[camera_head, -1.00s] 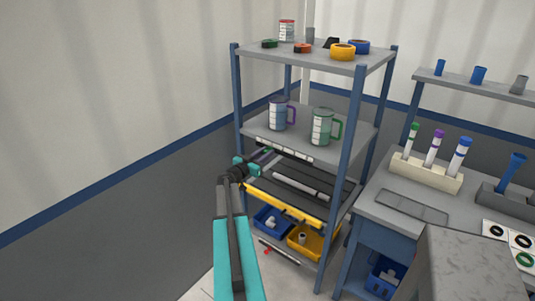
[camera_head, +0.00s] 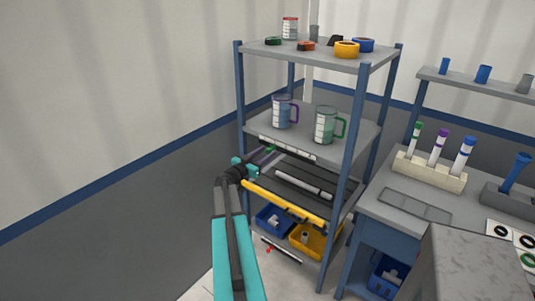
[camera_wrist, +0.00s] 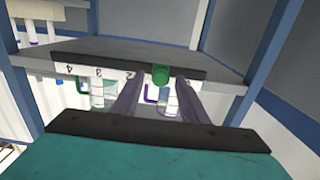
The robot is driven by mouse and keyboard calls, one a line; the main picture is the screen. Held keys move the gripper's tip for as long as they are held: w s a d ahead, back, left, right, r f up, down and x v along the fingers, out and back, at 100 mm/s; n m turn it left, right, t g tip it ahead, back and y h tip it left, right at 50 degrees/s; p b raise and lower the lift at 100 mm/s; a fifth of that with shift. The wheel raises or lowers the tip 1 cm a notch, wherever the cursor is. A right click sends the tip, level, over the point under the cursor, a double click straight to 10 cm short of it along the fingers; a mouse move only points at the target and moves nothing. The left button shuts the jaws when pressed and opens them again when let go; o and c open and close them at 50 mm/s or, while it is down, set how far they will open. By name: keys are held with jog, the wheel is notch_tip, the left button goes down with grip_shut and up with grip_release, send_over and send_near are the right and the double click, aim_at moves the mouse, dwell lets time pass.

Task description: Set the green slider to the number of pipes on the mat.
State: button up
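In the wrist view the strip's digits 4, 3 and 2 appear upside down, and the knob is to the right of the 2. My gripper (camera_wrist: 160,100) is open, its two fingers apart, with the knob between and just beyond their tips. Contact cannot be told. In the head view my gripper (camera_head: 262,155) is at the strip's left end. A dark mat-like surface (camera_head: 275,175) on the shelf below carries a pale pipe (camera_head: 304,187).
Two mugs, purple-handled (camera_head: 284,112) and green-handled (camera_head: 327,125), stand on the shelf above the strip. A yellow bar (camera_head: 285,203) crosses the rack below my gripper. Blue (camera_head: 272,222) and yellow (camera_head: 313,245) bins sit lower. A rack post (camera_head: 341,190) is to the right.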

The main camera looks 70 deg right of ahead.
jog(key=b+v, duration=0.2)
jog(key=v, duration=0.9)
jog(key=shift+w+a, duration=0.1)
